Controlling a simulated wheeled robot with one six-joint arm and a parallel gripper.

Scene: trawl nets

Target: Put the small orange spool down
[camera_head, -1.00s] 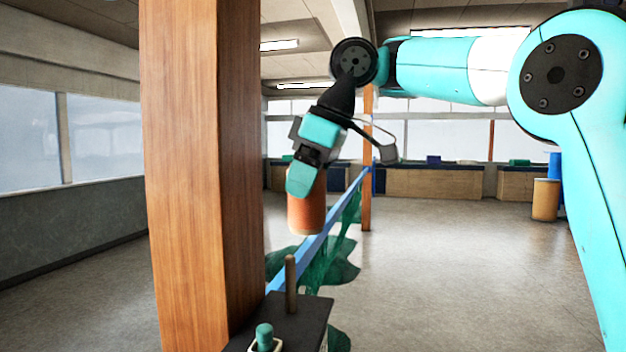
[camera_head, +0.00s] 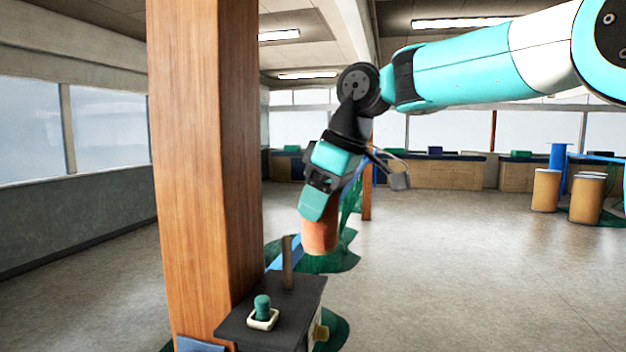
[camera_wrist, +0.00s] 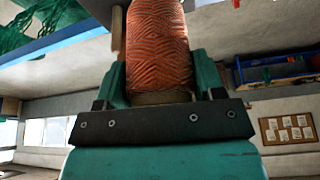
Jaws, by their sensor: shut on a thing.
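My gripper (camera_head: 316,208) is shut on the small orange spool (camera_head: 320,236) and holds it in the air, tilted slightly. In the wrist view the spool (camera_wrist: 158,45) stands between the two teal fingers, its orange twine wrapping clear and its far end cut off by the frame edge. In the head view the spool is just beyond and to the right of an upright wooden peg (camera_head: 287,262) on a dark stand (camera_head: 268,322). The spool looks apart from the stand's top, and the gripper hides its upper part.
A thick wooden post (camera_head: 205,170) rises right beside the stand on the left. A small teal spool (camera_head: 262,308) sits in a pale holder on the stand. Open floor (camera_head: 450,260) lies to the right.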

